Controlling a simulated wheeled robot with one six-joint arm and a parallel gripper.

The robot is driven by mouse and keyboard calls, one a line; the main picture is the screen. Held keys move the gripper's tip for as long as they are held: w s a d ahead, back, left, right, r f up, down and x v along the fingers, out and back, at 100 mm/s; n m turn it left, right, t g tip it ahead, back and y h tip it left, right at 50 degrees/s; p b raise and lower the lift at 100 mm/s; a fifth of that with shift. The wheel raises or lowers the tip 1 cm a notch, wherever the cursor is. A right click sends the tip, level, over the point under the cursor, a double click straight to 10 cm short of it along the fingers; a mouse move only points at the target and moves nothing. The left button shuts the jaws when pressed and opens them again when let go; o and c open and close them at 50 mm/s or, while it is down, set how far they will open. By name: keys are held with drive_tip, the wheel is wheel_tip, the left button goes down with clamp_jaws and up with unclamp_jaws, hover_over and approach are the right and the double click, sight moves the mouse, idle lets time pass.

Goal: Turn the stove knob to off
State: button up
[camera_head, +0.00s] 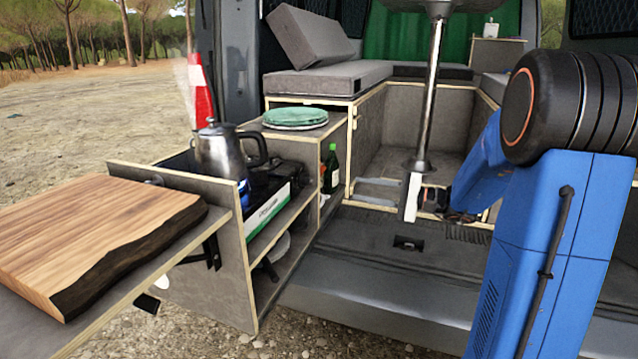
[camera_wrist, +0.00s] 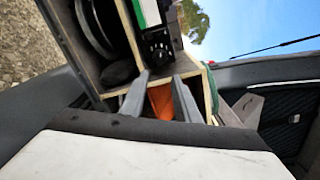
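The camp stove (camera_head: 267,214) stands on the kitchen unit's upper shelf, with a green and white side panel. A blue flame (camera_head: 243,192) shows beneath the metal kettle (camera_head: 226,152). In the wrist view the stove's black end panel carries a small dark knob (camera_wrist: 160,52); its exact angle is too small to read. My gripper (camera_head: 354,192) is in front of the van floor, to the right of the stove, its fingers pointing left. In the wrist view the gripper (camera_wrist: 160,86) is open and empty, its two grey fingers apart, and the knob appears beyond the fingertips, not touched.
A wooden cutting board (camera_head: 95,235) lies on the side table at left. Green plates (camera_head: 295,117) sit on the cabinet, and a green bottle (camera_head: 331,168) stands in its side opening. A metal table post (camera_head: 430,90) rises behind my gripper. An orange thing (camera_wrist: 161,101) shows between the fingers.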

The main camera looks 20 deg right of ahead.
sight(312, 181)
drive_tip(key=x, duration=1.4)
drive_tip(key=shift+f, duration=0.1)
clamp_jaws()
